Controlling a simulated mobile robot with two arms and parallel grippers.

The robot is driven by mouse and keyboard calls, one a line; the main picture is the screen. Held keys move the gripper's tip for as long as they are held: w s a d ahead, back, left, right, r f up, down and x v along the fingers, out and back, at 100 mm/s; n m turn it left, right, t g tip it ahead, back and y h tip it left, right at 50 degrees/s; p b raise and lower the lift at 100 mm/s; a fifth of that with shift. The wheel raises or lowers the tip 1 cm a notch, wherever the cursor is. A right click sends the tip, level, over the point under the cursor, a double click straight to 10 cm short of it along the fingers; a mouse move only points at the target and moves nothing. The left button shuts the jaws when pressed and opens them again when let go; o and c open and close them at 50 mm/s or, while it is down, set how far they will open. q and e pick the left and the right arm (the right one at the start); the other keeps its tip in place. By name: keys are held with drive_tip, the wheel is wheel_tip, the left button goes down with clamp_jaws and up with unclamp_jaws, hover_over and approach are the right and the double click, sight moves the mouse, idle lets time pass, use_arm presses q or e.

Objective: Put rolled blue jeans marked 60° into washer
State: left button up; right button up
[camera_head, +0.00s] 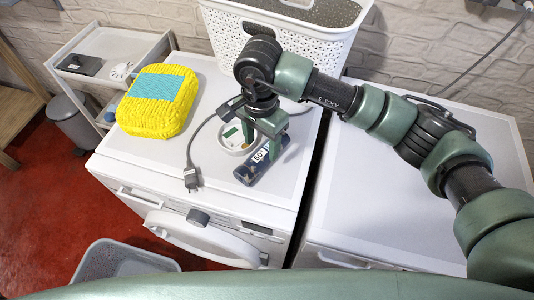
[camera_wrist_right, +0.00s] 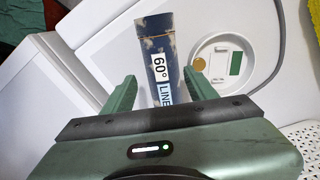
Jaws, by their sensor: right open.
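The rolled blue jeans (camera_head: 252,168) lie on top of the left white machine, with a white 60° label. In the right wrist view the roll (camera_wrist_right: 158,50) points away from me, its label facing up. My right gripper (camera_head: 262,138) is open just above the roll. In the wrist view its fingers (camera_wrist_right: 160,82) are on either side of the roll's near end, with gaps at both sides. The washer (camera_head: 240,205) has a rounded door (camera_head: 205,240) at its front; I cannot tell whether it is open. My left gripper is out of view.
A small round dish (camera_head: 232,138) is right beside the roll. A grey bin (camera_head: 125,258) stands on the floor before the washer.

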sight(263, 151)
drive_tip(key=f, duration=0.1)
drive_tip(key=f+p, duration=0.1)
drive_tip(key=f, duration=0.1)
drive_tip(key=f+p, duration=0.1)
drive_tip(key=shift+w+d+f, duration=0.2)
drive_tip(key=shift+w+f, duration=0.1)
drive_tip(key=shift+f, duration=0.5)
clamp_jaws()
drive_tip(key=shift+w, duration=0.1)
drive_tip(key=shift+r, duration=0.1)
wheel_tip(263, 151, up, 20)
drive_tip(key=b, duration=0.4)
drive_tip(key=s+d+f+n, duration=0.4)
drive_tip(key=s+d+f, duration=0.1)
drive_tip(key=d, duration=0.4)
drive_tip(key=s+d+f+n, duration=0.4)
drive_tip(key=s+d+f, duration=0.1)
drive_tip(key=d, duration=0.5)
drive_tip(key=shift+f, duration=0.45)
